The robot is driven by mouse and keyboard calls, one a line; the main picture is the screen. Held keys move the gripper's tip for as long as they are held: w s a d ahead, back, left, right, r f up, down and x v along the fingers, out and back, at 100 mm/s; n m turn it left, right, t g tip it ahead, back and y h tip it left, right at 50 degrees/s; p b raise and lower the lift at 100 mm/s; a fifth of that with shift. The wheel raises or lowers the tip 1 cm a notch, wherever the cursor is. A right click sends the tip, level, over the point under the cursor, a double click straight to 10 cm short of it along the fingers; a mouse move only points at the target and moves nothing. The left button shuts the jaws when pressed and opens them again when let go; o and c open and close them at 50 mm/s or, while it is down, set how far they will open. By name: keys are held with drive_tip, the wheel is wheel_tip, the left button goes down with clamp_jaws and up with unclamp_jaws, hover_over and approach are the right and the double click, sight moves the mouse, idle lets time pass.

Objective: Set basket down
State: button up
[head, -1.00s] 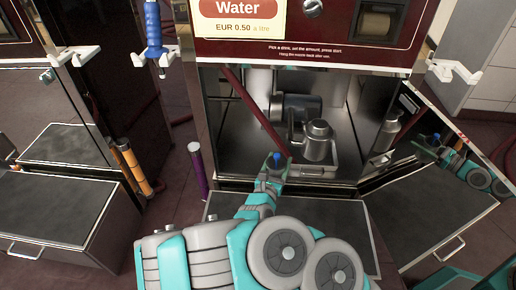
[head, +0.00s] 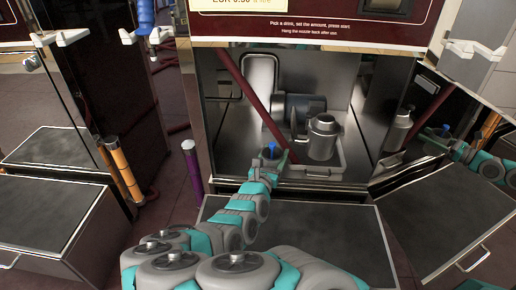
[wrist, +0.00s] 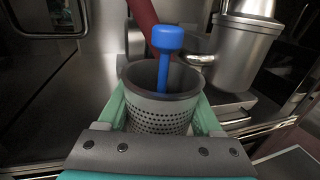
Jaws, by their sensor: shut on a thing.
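The basket (wrist: 160,112) is a dark grey perforated cup with a blue knobbed handle (wrist: 167,50) standing up from it. My gripper (wrist: 160,118) is shut on it, with a teal finger on each side. In the head view my gripper (head: 271,163) is at the front of the open steel compartment under the dispenser, and the blue handle (head: 271,149) shows above it. The basket looks upright. Its underside is hidden, so I cannot tell whether it touches anything below.
A metal canister (head: 322,137) stands in a shallow tray (head: 318,172) just right of the gripper. A motor-like cylinder (head: 303,104) is behind. A dark red hose (head: 250,98) slants through the compartment. An open door with a mirrored inside (head: 440,125) stands at right.

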drive_tip(key=w+a, duration=0.2)
drive_tip(key=w, duration=0.1)
drive_tip(key=w+a, duration=0.1)
drive_tip(key=w, duration=0.2)
drive_tip(key=w+a+f, duration=0.1)
drive_tip(key=w+a, duration=0.1)
drive_tip(key=w, duration=0.2)
drive_tip(key=shift+w+a+b, duration=0.1)
drive_tip(key=shift+a+b, duration=0.25)
drive_tip(key=shift+w+f, duration=0.2)
drive_tip(key=shift+f+b, duration=0.3)
drive_tip(key=shift+f, duration=1.2)
drive_tip(key=shift+f, duration=0.15)
drive_tip(key=o, duration=1.4)
drive_tip(key=shift+s+a, duration=0.2)
drive_tip(key=shift+s, duration=0.05)
drive_tip(key=p+v, duration=0.1)
drive_tip(key=v, duration=1)
drive_tip(key=shift+s, duration=0.3)
